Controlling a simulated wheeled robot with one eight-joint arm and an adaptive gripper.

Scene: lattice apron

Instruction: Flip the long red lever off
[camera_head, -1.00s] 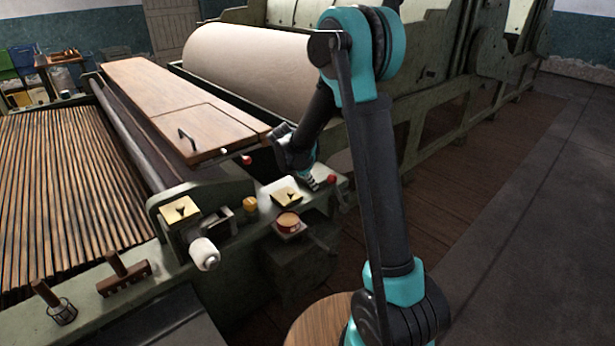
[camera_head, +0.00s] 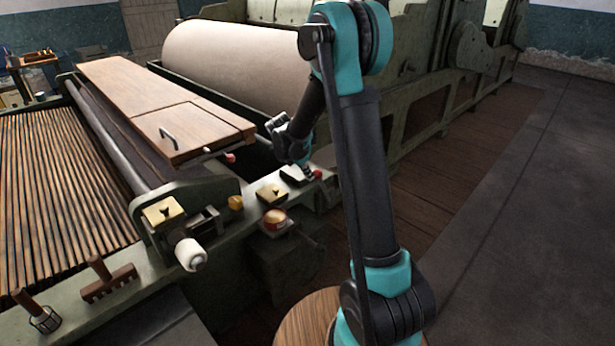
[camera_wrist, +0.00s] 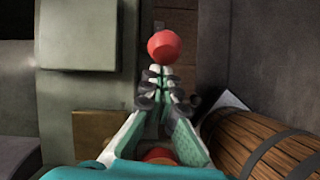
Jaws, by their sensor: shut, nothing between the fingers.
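A red ball knob (camera_wrist: 164,46) shows in the wrist view just beyond my fingertips. In the head view a red knob (camera_head: 318,173) sits beside my gripper, at the right end of the machine's green side ledge; it appears to be the same one. My gripper (camera_wrist: 163,76) is shut and empty, its fingers pointing at the knob. Whether they touch it I cannot tell. In the head view my gripper (camera_head: 306,170) is small and dark, partly merging with the fittings below. The lever's shaft is hidden. Another red-tipped handle (camera_head: 231,157) sticks out by the wooden lid.
A wooden barrel (camera_wrist: 265,145) stands close at the lower right in the wrist view. Floor at right is clear.

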